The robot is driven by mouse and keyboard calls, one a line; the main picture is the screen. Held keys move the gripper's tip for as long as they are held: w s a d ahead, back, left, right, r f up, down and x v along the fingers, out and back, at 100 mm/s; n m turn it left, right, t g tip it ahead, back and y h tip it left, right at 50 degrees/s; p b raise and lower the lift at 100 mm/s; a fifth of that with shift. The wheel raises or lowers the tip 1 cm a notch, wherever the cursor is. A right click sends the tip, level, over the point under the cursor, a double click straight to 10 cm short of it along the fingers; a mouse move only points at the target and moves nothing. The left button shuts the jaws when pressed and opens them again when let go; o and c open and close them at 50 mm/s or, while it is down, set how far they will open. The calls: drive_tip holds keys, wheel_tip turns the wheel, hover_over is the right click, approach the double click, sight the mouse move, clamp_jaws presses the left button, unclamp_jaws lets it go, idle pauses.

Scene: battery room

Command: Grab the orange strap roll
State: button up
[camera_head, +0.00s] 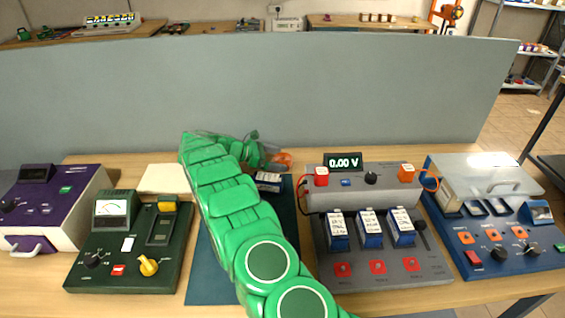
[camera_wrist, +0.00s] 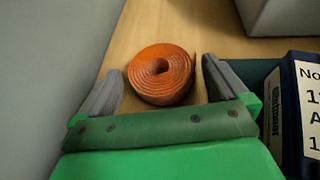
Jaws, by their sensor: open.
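The orange strap roll (camera_wrist: 160,74) is a flat spiral coil on the wooden table. In the wrist view it lies between the two grey fingers of my open gripper (camera_wrist: 162,88). A small gap shows on each side of it, wider on the left. In the head view the roll (camera_head: 281,160) shows at the back of the table, near the grey partition, partly hidden by my green arm. My gripper (camera_head: 262,158) is beside it there, mostly hidden behind the arm.
A labelled blue battery (camera_wrist: 302,110) lies close to the right finger; it also shows in the head view (camera_head: 268,181). The grey partition (camera_head: 330,95) stands behind. A dark green tester (camera_head: 128,250) is left, a grey charging station (camera_head: 385,270) right.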

sight(278, 159)
drive_tip(key=shift+d+f, duration=0.15)
drive_tip(key=shift+d, duration=0.15)
drive_tip(key=shift+c, duration=0.5)
drive_tip(key=c, duration=1)
wheel_tip(278, 159, up, 3)
drive_tip(key=shift+s+r, duration=0.1)
drive_tip(key=shift+r, duration=0.2)
drive_tip(key=s+d+r, duration=0.2)
drive_tip(key=s+r, duration=0.7)
drive_tip(key=s, duration=0.4)
drive_tip(key=shift+s+r, duration=0.2)
drive_tip(key=shift+s, duration=0.05)
